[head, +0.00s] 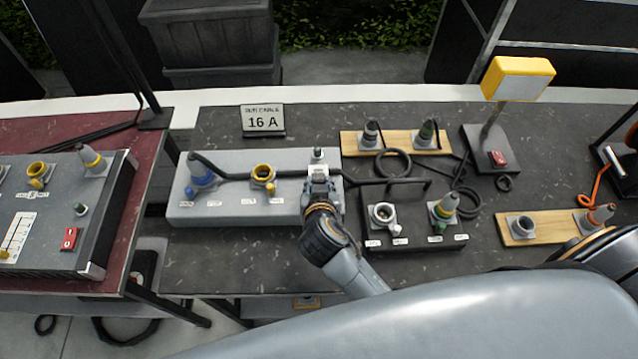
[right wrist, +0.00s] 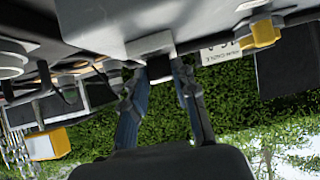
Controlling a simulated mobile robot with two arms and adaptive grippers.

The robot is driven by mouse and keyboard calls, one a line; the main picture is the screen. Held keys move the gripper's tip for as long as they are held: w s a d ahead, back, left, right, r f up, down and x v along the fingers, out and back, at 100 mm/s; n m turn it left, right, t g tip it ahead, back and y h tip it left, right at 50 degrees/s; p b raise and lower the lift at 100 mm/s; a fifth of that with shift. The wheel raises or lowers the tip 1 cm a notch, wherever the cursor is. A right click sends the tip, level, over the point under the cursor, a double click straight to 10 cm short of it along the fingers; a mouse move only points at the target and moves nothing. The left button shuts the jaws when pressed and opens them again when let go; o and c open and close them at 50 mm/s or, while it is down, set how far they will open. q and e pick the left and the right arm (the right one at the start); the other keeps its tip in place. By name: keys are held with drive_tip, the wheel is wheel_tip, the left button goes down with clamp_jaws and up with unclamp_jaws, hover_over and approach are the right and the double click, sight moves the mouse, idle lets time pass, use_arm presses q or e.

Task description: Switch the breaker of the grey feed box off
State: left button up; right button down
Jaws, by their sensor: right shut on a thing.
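The light grey feed box (head: 235,212) stands on the dark table left of centre. My right gripper (head: 319,183) is at the right end of its top and covers the breaker there in the head view. In the right wrist view my right gripper (right wrist: 162,85) has its two fingers at a small dark breaker (right wrist: 159,67) on the pale housing and is shut on it. Whether the breaker is on or off cannot be seen. A blue plug (head: 202,172) and a yellow socket (head: 263,173) sit on the same box. My left gripper is not in view.
A black cable (head: 295,173) runs over the feed box. A 16 A sign (head: 263,121) stands behind it. A dark socket box (head: 415,236) is close to the right, and another feed box (head: 62,215) with a red switch is at left. The table front is mostly clear.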

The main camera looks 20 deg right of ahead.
drive_tip(key=shift+r, duration=0.1)
drive_tip(key=c, duration=1)
unclamp_jaws()
drive_tip(key=shift+c, duration=0.2)
drive_tip(key=shift+s, duration=0.2)
drive_tip(key=v, duration=1.1)
drive_tip(key=shift+s+r, duration=0.2)
drive_tip(key=shift+r, duration=0.1)
drive_tip(key=shift+a+f, duration=0.1)
